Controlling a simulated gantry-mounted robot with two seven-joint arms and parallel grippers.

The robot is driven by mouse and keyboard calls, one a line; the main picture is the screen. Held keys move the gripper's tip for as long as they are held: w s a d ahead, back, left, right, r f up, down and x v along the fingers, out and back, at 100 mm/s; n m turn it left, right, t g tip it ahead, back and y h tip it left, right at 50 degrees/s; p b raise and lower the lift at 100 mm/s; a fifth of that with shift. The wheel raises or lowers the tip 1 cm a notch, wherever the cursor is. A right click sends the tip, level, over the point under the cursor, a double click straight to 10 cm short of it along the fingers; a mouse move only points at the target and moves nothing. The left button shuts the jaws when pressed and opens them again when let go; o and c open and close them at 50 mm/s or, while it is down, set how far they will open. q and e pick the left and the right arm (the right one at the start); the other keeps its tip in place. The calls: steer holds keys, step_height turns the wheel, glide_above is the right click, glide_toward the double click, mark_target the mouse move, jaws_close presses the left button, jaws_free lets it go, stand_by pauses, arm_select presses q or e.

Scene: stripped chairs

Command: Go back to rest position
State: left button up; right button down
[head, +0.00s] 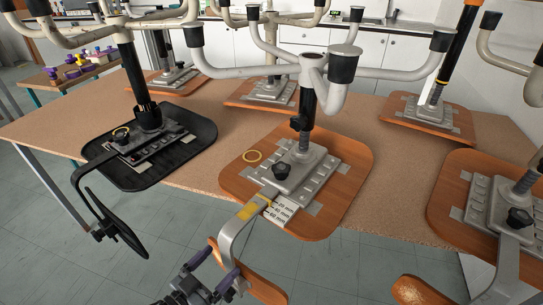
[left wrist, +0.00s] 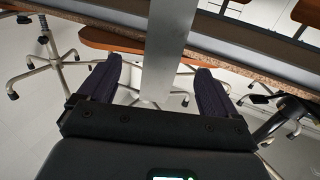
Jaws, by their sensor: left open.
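My left gripper (head: 214,268) is at the bottom of the head view, in front of the table's near edge. In the left wrist view (left wrist: 156,82) its two dark fingers are spread wide, with nothing gripped. A flat grey metal bar (left wrist: 168,50) shows between and beyond the fingers, with a gap on each side. In the head view this bar (head: 229,238) bends down from the middle chair's seat plate, close to the gripper. My right gripper is in neither view.
A brown table (head: 200,190) holds several upturned chair seats. A black seat (head: 195,130) with a curved armrest (head: 122,235) is to the left. Chair legs stick up across the back.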

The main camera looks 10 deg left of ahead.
arm_select(q)
steer(key=s+d+r+n+g+y+p, duration=0.1)
steer(key=s+r+n+y+p, duration=0.2)
steer(key=r+p, duration=0.45)
steer(key=s+r+n+g+y+p, duration=0.2)
steer(key=s+r+p, duration=0.25)
steer(key=p, duration=0.55)
steer(key=s+a+f+m+g+y+p, duration=0.1)
steer(key=s+a+f+g+y, duration=0.1)
steer(key=s+g, duration=0.3)
steer(key=s+a+f+g+y, duration=0.15)
steer(key=s+g, duration=0.25)
steer(key=s, duration=0.4)
step_height(320, 180, up, 37)
steer(key=p, duration=3.8)
steer(key=shift+s, duration=0.25)
steer(key=shift+r, duration=0.1)
